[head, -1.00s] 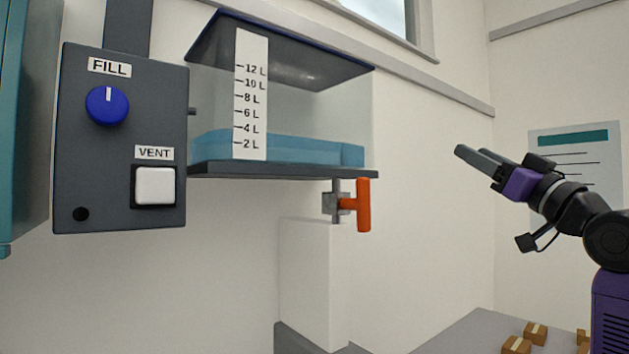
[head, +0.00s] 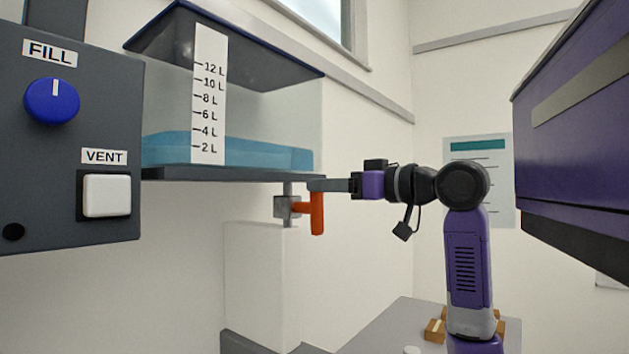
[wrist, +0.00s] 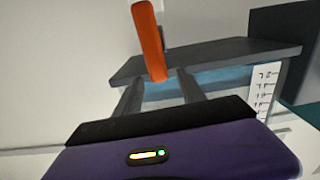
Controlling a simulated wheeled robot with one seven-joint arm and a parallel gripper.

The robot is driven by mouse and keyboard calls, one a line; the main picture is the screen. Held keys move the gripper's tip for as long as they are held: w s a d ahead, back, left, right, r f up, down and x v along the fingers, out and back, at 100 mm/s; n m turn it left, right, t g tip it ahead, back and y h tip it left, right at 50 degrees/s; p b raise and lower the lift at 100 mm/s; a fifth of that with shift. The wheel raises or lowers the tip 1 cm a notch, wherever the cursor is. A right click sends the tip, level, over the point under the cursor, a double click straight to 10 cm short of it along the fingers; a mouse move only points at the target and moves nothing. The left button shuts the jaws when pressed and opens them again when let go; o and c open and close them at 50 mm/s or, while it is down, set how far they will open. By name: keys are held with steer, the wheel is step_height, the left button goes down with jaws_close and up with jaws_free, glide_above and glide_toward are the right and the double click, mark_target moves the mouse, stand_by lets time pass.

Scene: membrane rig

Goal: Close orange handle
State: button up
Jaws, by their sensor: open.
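The orange handle (head: 317,213) sits on a grey valve (head: 287,207) under the tank (head: 235,120). In the head view the handle stands upright, its long side vertical. My gripper (head: 318,185) reaches in from the right, level, with its fingertips at the handle's upper end. In the wrist view the orange handle (wrist: 150,42) shows ahead, its near end between the two open fingers (wrist: 158,85). The fingers stand apart on either side of it; whether either touches it I cannot tell.
A grey panel with a blue FILL knob (head: 52,101) and a white VENT button (head: 107,195) stands at the left. The tank holds blue liquid near the 2 to 4 L marks. A white block (head: 262,280) stands below the valve. Small boxes (head: 435,330) lie on a grey surface.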

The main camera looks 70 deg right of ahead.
steer(key=shift+p+x, duration=0.4)
steer(key=shift+x, duration=1.25)
steer(key=shift+d, duration=0.1)
jaws_close()
